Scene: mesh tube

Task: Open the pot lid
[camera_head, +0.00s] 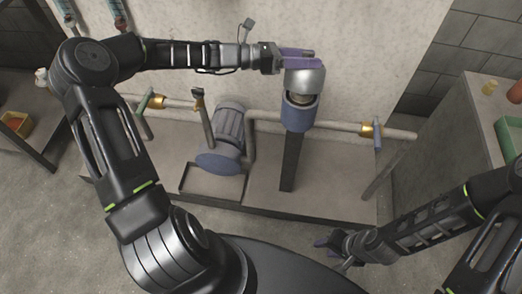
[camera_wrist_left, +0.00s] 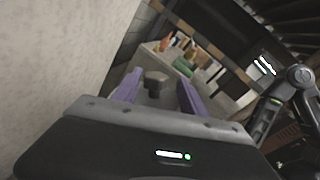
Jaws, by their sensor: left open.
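The pot (camera_head: 299,117) is a blue cylinder on a dark post, in the middle of the head view. Its silver lid (camera_head: 306,79) stands tilted up, with a gap at the front through which a brassy inside part (camera_head: 298,98) shows. My left gripper (camera_head: 300,57) is at the top of the lid, its purple fingers open. In the left wrist view a grey knob-like piece (camera_wrist_left: 157,82) shows between the spread fingers of the left gripper (camera_wrist_left: 156,92); I cannot tell whether they touch it. My right gripper (camera_head: 333,253) is low at the right, away from the pot, its fingers apart and empty.
A blue-grey pump (camera_head: 224,140) stands left of the pot on a low plinth (camera_head: 335,192). A pipe with brass valves (camera_head: 371,130) runs along the wall on both sides. A counter (camera_head: 445,135) with a green tray stands at the right. The floor in front is clear.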

